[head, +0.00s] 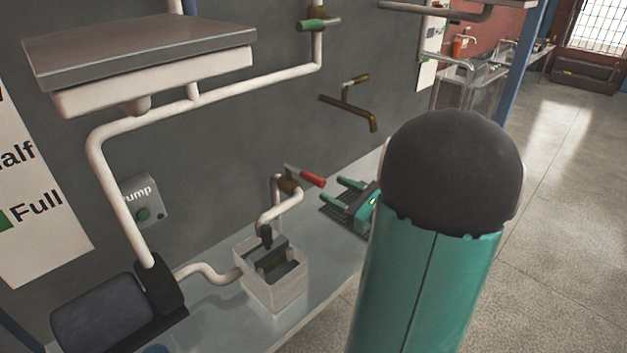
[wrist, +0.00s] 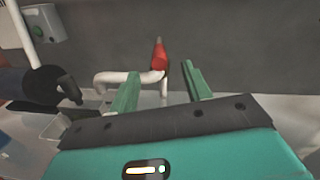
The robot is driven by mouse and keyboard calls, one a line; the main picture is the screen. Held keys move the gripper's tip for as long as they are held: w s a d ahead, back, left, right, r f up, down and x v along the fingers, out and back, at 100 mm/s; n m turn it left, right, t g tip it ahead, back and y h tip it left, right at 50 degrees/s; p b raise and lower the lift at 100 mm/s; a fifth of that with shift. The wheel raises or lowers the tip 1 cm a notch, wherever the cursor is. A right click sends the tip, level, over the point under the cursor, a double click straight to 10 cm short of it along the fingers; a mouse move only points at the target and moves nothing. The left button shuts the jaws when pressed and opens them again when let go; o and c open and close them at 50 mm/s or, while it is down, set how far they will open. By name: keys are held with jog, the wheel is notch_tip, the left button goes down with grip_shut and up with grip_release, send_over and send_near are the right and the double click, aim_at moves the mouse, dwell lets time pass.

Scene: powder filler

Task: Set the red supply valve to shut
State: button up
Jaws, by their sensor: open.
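The red supply valve has a red-sleeved lever (head: 312,179) on a brass body (head: 290,186), on a white pipe above the counter. In the head view the lever points right and slightly down, toward my gripper (head: 332,188). In the wrist view the red lever (wrist: 159,58) stands up in the picture, beyond and between the two green fingers of my gripper (wrist: 162,73). The fingers are open with nothing between them, and look apart from the lever. The brass body is mostly hidden in the wrist view.
Below the valve, a white open box (head: 272,283) stands on the grey counter (head: 325,272). A dark motor pump (head: 105,310) is at lower left. A brass tap (head: 352,103) and a green-handled valve (head: 318,25) are higher on the wall. A pump button box (head: 146,202) is at left.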

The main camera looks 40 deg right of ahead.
aim_at(315, 180)
jog(key=w, duration=0.5)
jog(key=w+a, duration=0.1)
jog(key=w, duration=0.1)
jog(key=shift+w, duration=0.15)
grip_shut()
